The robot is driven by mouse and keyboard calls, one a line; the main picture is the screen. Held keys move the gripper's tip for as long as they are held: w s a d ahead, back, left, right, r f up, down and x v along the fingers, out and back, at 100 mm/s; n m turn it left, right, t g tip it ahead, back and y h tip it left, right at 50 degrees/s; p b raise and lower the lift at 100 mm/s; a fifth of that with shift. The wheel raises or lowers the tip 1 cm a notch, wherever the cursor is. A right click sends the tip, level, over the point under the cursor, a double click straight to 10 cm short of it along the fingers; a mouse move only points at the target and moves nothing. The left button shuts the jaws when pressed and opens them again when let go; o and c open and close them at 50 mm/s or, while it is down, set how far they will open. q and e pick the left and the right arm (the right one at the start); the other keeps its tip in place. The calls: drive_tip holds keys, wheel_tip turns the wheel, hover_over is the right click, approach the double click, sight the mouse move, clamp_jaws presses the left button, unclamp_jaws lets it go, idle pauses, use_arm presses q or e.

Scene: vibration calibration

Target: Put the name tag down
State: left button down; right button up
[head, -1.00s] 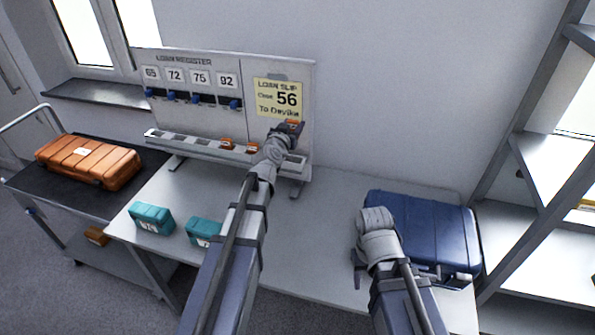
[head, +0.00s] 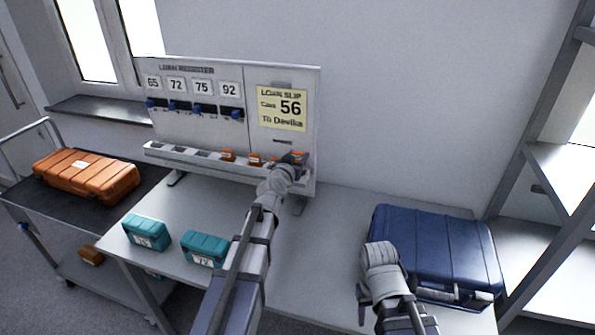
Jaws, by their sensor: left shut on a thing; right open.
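The loan register board (head: 190,125) stands at the back of the table, with a yellow loan slip (head: 282,108) reading case 56, to Devika. A ledge (head: 190,158) runs along its foot with several slots. Orange tags, among them one on the left (head: 228,156) and one beside it (head: 255,159), sit on the ledge. My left gripper (head: 298,159) is shut on an orange name tag (head: 304,155) at the ledge's right end, below the slip. The gripper hides much of it, and I cannot tell whether it touches the ledge. My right gripper (head: 363,294) is open and empty, left of the blue case.
Two teal boxes (head: 146,232) (head: 205,249) stand at the table's left front. A large blue case (head: 440,250) fills the right side. An orange case (head: 86,176) lies on a cart at left. Shelves (head: 550,210) stand at far right. The table's middle is clear.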

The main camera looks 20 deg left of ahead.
use_arm(q)
drive_tip(key=shift+f+b, duration=1.7)
drive_tip(key=shift+f, duration=0.15)
use_arm(e)
drive_tip(key=shift+f, duration=1.8)
use_arm(q)
drive_tip(key=shift+f, duration=0.2)
use_arm(e)
drive_tip(key=shift+f, duration=0.25)
use_arm(q)
drive_tip(key=shift+c, duration=1.7)
unclamp_jaws()
use_arm(e)
drive_tip(key=shift+r, duration=0.1)
use_arm(q)
drive_tip(key=shift+r, duration=0.2)
use_arm(e)
drive_tip(key=shift+r, duration=0.1)
